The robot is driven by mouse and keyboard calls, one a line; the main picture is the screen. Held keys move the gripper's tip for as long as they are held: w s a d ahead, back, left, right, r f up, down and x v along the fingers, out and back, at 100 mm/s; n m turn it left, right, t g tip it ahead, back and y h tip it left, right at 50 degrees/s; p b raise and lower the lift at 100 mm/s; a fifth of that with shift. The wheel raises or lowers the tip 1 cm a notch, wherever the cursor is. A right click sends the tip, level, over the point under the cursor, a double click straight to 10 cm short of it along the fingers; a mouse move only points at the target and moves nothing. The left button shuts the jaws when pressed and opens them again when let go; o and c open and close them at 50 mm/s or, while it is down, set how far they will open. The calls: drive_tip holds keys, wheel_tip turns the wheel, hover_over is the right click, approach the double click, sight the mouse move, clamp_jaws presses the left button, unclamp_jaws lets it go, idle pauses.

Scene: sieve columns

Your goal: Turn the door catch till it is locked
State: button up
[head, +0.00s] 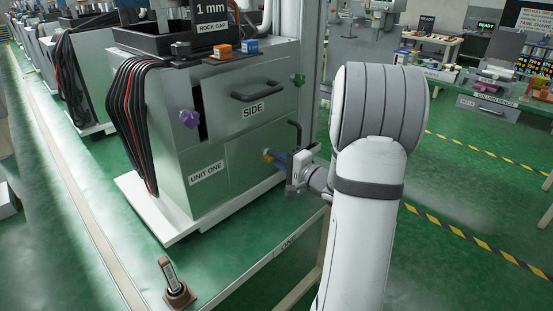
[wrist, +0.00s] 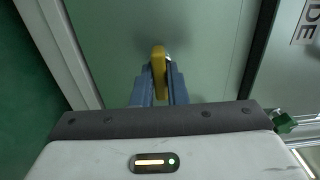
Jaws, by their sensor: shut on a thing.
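The pale green cabinet has a side door (head: 240,100) with a dark handle (head: 258,90) and a SIDE label. A yellow catch (head: 267,154) sits low on the panel; in the wrist view it is an upright yellow bar (wrist: 158,60). My gripper (head: 275,157) reaches it from the right. In the wrist view its blue fingers (wrist: 158,82) are shut on the yellow catch, one on each side. The fingers partly hide the catch. The door lies flush with the cabinet as far as I can see.
A purple knob (head: 189,118) is on the cabinet's left and a green knob (head: 298,80) on its right, also in the wrist view (wrist: 284,123). Black cables (head: 128,110) hang at the left. A small brown-based lever (head: 176,291) stands in front. Green floor is open to the right.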

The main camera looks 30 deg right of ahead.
drive_tip(key=shift+m, duration=0.3)
clamp_jaws()
drive_tip(key=shift+m+p, duration=1.05)
drive_tip(key=shift+m, duration=7.55)
drive_tip(key=o, duration=0.7)
unclamp_jaws()
drive_tip(key=v, duration=0.7)
drive_tip(key=shift+s, duration=0.4)
